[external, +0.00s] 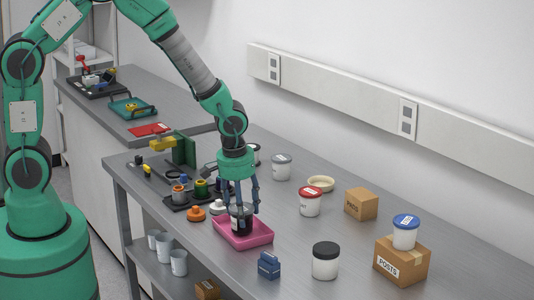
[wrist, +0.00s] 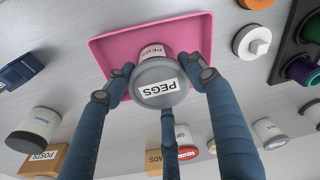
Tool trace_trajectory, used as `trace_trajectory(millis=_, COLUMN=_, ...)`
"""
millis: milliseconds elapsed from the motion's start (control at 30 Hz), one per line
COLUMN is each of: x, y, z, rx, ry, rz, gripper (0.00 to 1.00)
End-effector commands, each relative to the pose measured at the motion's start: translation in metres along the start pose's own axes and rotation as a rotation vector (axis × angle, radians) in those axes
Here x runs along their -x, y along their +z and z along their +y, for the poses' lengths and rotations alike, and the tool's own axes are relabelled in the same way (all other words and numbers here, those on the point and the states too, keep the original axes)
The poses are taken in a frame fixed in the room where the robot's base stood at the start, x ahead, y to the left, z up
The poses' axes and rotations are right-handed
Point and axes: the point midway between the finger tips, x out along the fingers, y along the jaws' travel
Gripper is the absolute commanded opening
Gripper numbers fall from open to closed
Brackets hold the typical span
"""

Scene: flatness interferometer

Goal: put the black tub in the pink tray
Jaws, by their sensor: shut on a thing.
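My gripper (external: 241,208) points straight down over the pink tray, its blue fingers closed around the dark tub (external: 240,222). In the wrist view my gripper (wrist: 166,84) grips the tub around its grey lid (wrist: 158,84), which is labelled PEGS; a second PEGS label shows on its side. The tub is upright within the outline of the pink tray (external: 259,241), and its base looks at or very near the tray floor; I cannot tell whether it touches. The tray also shows in the wrist view (wrist: 113,47), with nothing else visible in it.
A blue block (external: 269,266) and a black-lidded white tub (external: 325,262) stand in front of and right of the tray. Orange (external: 194,213) and white knobs lie left of it, near a black parts tray. A POSTS box (external: 402,262) carries a blue-lidded tub (external: 405,232).

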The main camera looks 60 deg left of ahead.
Motion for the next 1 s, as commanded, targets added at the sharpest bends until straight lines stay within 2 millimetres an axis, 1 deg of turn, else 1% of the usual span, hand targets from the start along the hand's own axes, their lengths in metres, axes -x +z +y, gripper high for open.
trace_trajectory(millis=33, x=-0.0046, y=0.0003, z=0.0002, rx=0.0, ry=0.001, rz=0.001, gripper=0.25)
trace_trajectory(millis=100, x=-0.0075, y=0.0003, z=0.0005, rx=0.0, ry=0.002, rz=0.002, gripper=0.25)
trace_trajectory(millis=367, x=-0.0078, y=0.0004, z=0.0005, rx=0.001, ry=0.002, rz=0.002, gripper=0.25)
trace_trajectory(millis=533, x=-0.0113, y=0.0009, z=0.0003, rx=0.001, ry=0.002, rz=0.002, gripper=0.25)
trace_trajectory(millis=567, x=-0.0116, y=0.0011, z=0.0002, rx=0.001, ry=0.001, rz=0.001, gripper=0.56)
trace_trajectory(millis=600, x=-0.0109, y=0.001, z=0.0003, rx=0.001, ry=0.001, rz=0.001, gripper=0.64)
trace_trajectory(millis=633, x=-0.0108, y=0.001, z=0.0002, rx=0.001, ry=0.001, rz=0.001, gripper=0.7)
trace_trajectory(millis=667, x=-0.0108, y=0.001, z=0.0003, rx=0.001, ry=0.001, rz=0.001, gripper=0.74)
trace_trajectory(millis=1000, x=-0.01, y=0.0009, z=0.0003, rx=0.001, ry=0.001, rz=0.001, gripper=0.74)
